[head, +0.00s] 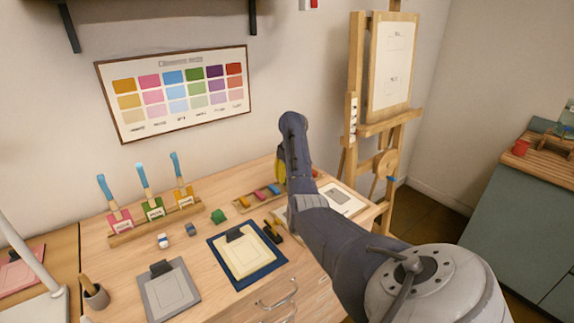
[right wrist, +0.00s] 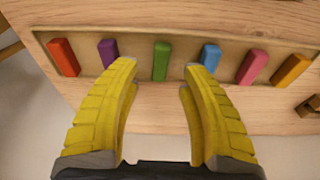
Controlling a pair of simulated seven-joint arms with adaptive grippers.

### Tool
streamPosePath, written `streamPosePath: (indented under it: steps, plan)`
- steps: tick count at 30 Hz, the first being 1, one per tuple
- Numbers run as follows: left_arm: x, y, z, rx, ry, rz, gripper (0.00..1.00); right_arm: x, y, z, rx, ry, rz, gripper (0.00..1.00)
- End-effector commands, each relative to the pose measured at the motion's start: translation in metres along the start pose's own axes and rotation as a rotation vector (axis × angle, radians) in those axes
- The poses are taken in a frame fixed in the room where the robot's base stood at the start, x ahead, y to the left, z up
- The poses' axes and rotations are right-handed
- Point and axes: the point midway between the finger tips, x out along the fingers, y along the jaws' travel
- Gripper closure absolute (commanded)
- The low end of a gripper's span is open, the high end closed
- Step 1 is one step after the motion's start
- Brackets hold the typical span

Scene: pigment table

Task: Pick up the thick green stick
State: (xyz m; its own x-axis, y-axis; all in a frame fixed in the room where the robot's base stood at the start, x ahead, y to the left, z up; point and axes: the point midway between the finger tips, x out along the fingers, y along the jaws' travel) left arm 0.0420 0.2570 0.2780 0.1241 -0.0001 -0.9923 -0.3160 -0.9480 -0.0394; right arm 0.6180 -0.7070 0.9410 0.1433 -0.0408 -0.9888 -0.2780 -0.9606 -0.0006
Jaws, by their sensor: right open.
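The thick green stick (right wrist: 161,61) lies in a shallow wooden tray (right wrist: 134,48) in the right wrist view, between a purple stick (right wrist: 108,53) and a blue stick (right wrist: 209,55). My right gripper (right wrist: 161,70) has yellow fingers, open and empty. My left gripper is not in view.
Red (right wrist: 64,57), pink (right wrist: 252,67) and orange (right wrist: 291,70) sticks share the tray.

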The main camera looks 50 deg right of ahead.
Motion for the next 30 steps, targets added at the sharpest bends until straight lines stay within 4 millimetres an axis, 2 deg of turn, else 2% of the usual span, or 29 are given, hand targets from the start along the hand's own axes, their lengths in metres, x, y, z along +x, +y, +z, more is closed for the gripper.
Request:
streamPosePath:
  steps: [3, 9, 18, 19, 30]
  plan:
    - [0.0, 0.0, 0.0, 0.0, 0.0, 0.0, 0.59, 0.016, 0.0, 0.002, 0.0, -0.003, 0.002, 0.56]
    - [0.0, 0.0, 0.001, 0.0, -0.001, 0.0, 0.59, 0.032, 0.0, 0.001, 0.0, -0.001, 0.001, 0.56]
    - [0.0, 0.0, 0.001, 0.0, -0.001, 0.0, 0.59, 0.035, 0.0, 0.001, 0.0, 0.001, 0.001, 0.56]
    - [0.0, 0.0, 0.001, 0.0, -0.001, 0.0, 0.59, 0.035, 0.0, 0.001, 0.0, 0.001, 0.001, 0.54]
    - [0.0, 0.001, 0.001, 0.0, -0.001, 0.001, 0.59, 0.035, 0.0, 0.0, 0.001, 0.001, 0.001, 0.97]
